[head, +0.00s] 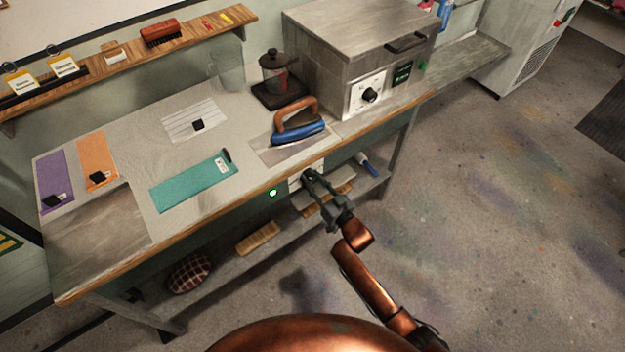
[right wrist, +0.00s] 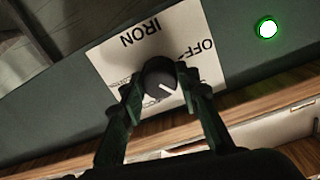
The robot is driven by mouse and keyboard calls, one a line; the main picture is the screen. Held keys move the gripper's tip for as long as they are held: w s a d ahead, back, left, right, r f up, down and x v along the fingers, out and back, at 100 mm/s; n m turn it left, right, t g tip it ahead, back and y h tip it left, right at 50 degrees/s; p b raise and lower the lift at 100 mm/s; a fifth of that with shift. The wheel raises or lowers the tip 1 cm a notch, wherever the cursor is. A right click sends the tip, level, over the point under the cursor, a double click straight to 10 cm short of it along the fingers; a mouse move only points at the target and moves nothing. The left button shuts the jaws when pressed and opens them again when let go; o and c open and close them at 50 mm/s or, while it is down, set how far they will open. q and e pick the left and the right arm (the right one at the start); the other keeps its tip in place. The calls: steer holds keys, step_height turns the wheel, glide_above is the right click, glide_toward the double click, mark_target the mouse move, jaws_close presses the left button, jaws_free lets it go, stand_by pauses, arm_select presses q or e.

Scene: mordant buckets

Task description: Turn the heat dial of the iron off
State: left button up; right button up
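The iron's heat dial (right wrist: 160,77) is a dark round knob with a white pointer line, on a white plate (right wrist: 115,62) marked IRON and OFF. The plate's lettering is upside down in the right wrist view, and the pointer slants to the lower right, away from OFF. My right gripper (right wrist: 158,90) straddles the knob with one finger on each side; a narrow gap seems to show at the left finger. The blue iron (head: 299,131) stands on the bench above. My left gripper is not in view.
A lit green lamp (head: 272,192) is beside the plate, and also shows in the right wrist view (right wrist: 267,28). A metal heater box (head: 340,60) with its own knob (head: 370,95) stands on the bench (head: 235,215). A lower shelf holds a brush (head: 257,238). Floor at right is clear.

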steer(key=c, duration=0.5)
steer(key=shift+c, duration=0.2)
steer(key=shift+n, duration=1.4)
steer(key=n, duration=0.2)
steer(key=shift+n, duration=0.4)
steer(key=n, duration=0.4)
steer(key=shift+f+n, duration=0.1)
steer(key=shift+n, duration=0.2)
steer(key=shift+d+n+y+b, duration=0.1)
steer(key=shift+n+y+b, duration=0.25)
steer(key=shift+n, duration=1.55)
